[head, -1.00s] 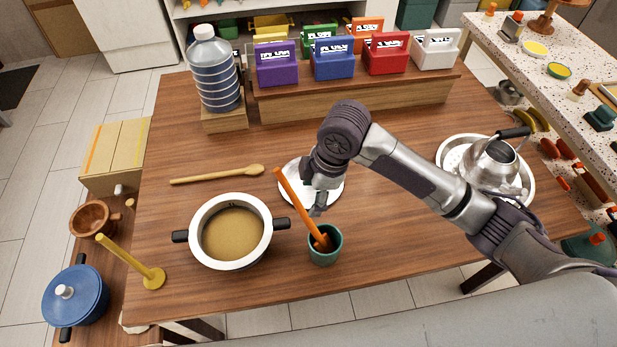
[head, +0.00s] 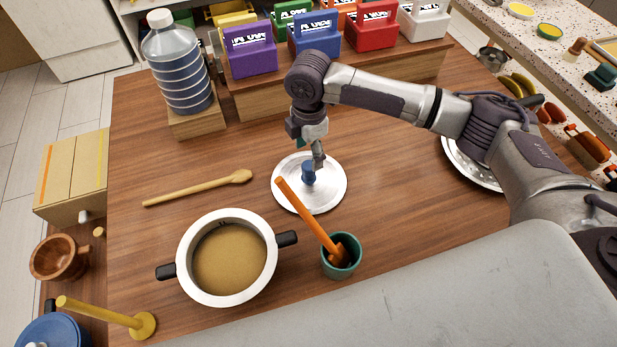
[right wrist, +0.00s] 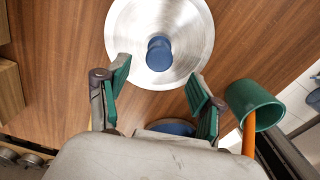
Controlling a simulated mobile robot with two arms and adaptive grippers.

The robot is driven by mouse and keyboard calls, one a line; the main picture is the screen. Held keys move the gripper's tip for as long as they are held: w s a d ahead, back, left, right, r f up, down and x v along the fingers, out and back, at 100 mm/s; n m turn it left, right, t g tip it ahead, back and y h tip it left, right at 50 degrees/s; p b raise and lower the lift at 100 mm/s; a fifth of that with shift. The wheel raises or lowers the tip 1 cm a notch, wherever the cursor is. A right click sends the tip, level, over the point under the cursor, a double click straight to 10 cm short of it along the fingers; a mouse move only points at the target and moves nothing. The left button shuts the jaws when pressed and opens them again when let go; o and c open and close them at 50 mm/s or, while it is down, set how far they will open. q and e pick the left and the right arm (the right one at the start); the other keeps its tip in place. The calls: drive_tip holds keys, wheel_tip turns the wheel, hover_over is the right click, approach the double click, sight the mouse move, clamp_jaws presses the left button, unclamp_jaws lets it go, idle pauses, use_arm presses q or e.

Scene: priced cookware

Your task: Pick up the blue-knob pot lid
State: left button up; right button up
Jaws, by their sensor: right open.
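The pot lid (head: 327,192) is a round silver disc lying flat on the wooden table, with a blue knob (head: 308,173) at its middle. In the right wrist view the lid (right wrist: 188,28) and its blue knob (right wrist: 159,54) lie just beyond the fingertips. My right gripper (head: 309,155) is over the lid at the knob in the head view. Its two green-padded fingers (right wrist: 160,82) are spread apart with nothing between them. In the head view the fingers partly hide the knob's top. My left gripper is not in view.
A white pot (head: 186,252) of brown liquid stands left of the lid. A green cup (head: 341,270) with an orange utensil (head: 306,216) leaning toward the lid is close by. A wooden spoon (head: 198,189) lies left. A water bottle (head: 182,68) and colored priced boxes (head: 249,62) stand behind.

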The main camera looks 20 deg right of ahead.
sight(309, 165)
drive_tip(key=shift+w+a+f, duration=0.15)
drive_tip(key=shift+w+f, duration=0.05)
drive_tip(key=shift+f, duration=0.6)
drive_tip(key=f, duration=0.2)
drive_tip(key=f+p, duration=0.1)
drive_tip(key=f, duration=0.1)
drive_tip(key=shift+s+d+f, duration=0.1)
drive_tip(key=shift+s+d, duration=0.1)
drive_tip(key=shift+w+f, duration=0.1)
drive_tip(key=shift+f, duration=0.35)
clamp_jaws()
